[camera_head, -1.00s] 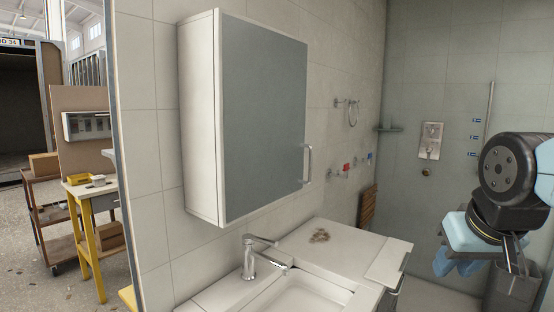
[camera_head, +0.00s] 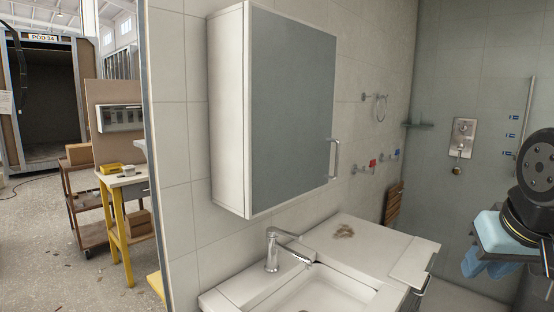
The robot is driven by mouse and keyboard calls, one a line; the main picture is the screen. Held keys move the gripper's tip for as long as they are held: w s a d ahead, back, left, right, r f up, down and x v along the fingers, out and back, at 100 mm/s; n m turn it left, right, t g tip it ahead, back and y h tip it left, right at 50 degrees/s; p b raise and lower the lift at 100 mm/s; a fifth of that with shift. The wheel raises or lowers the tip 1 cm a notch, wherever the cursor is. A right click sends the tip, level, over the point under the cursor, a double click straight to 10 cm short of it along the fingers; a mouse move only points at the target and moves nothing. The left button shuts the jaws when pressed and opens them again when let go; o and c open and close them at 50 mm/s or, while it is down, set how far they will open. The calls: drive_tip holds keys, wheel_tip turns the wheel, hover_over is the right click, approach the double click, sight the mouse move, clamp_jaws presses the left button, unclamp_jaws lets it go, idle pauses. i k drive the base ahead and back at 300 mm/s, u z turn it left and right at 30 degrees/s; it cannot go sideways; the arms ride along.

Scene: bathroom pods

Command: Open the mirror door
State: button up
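The mirror door (camera_head: 291,108) is the grey front of a white wall cabinet (camera_head: 229,120) above the sink. It looks shut against the cabinet body. A metal bar handle (camera_head: 335,158) sits at the door's lower right edge. Part of my arm shows at the right edge, well to the right of the handle and apart from it. Light blue parts at the arm's lower end (camera_head: 490,240) show, but my fingertips cannot be made out, so I cannot tell whether my gripper is open or shut.
A chrome faucet (camera_head: 273,249) and white sink (camera_head: 325,293) stand below the cabinet. A counter (camera_head: 375,240) with a brown patch lies to their right. Wall fittings (camera_head: 372,165) and a shower control (camera_head: 463,138) are behind. A trolley and yellow-legged table (camera_head: 122,220) stand at left.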

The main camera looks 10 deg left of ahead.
sight(290, 61)
drive_tip(key=u, duration=0.05)
drive_tip(key=k, duration=1.1)
drive_tip(key=u, duration=0.25)
drive_tip(key=i, duration=1.15)
drive_tip(key=u, duration=0.15)
